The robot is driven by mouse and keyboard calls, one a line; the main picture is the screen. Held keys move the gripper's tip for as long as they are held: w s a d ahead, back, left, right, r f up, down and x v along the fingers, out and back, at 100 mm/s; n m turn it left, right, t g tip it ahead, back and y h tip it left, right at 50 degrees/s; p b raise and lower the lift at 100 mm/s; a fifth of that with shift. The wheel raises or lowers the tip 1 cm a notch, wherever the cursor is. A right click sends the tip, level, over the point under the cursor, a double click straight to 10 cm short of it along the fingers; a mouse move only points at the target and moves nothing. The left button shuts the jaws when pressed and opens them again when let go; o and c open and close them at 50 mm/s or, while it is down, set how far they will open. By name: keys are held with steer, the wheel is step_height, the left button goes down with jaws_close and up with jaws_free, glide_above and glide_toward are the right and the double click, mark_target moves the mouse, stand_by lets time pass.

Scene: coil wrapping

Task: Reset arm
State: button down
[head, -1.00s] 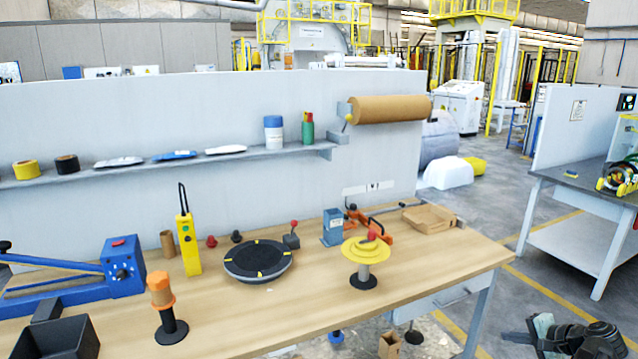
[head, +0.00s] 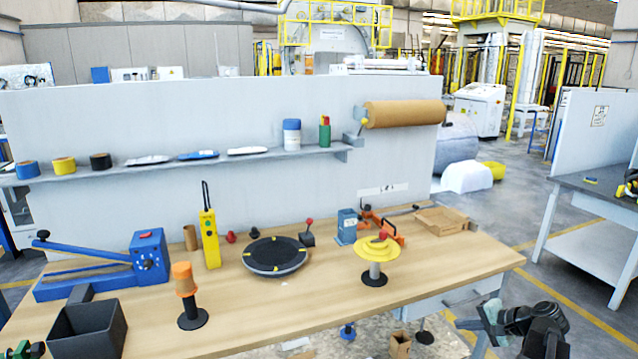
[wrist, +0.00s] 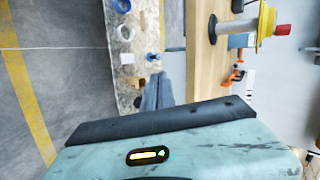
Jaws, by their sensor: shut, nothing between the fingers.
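My gripper (head: 468,324) shows at the lower right of the head view, at the end of my dark arm. It is off the front right edge of the workbench, over the floor. In the wrist view its dark fingers (wrist: 156,92) are together with nothing between them, beyond my teal gripper body. They touch no object. The wrist picture is turned on its side.
The wooden workbench (head: 446,264) holds a yellow spool stand (head: 376,247), a black turntable (head: 275,256), a yellow controller (head: 209,238) and a blue lever tool (head: 150,257). Blue and brown items lie on the floor below. Open floor lies right of the bench.

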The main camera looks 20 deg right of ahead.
steer(key=w+a+n+g+y+p, duration=0.1)
steer(key=w+a+n+g+p, duration=0.25)
steer(key=a, duration=1.25)
steer(key=w+a+n+g+y, duration=0.15)
steer(key=w+a+n, duration=0.35)
steer(key=a, duration=1.1)
steer(key=s+a+f+n+g+h+p, duration=0.1)
steer(key=s+a+n+g+h+p, duration=0.15)
steer(key=a, duration=1.15)
steer(key=s+d+f+n+g+h, duration=0.1)
steer(key=s+d+n+g+h, duration=0.1)
steer(key=s+d+h, duration=0.1)
steer(key=shift+s+d+f+n+h, duration=0.35)
steer(key=shift+s+d, duration=0.4)
steer(key=shift+s, duration=0.45)
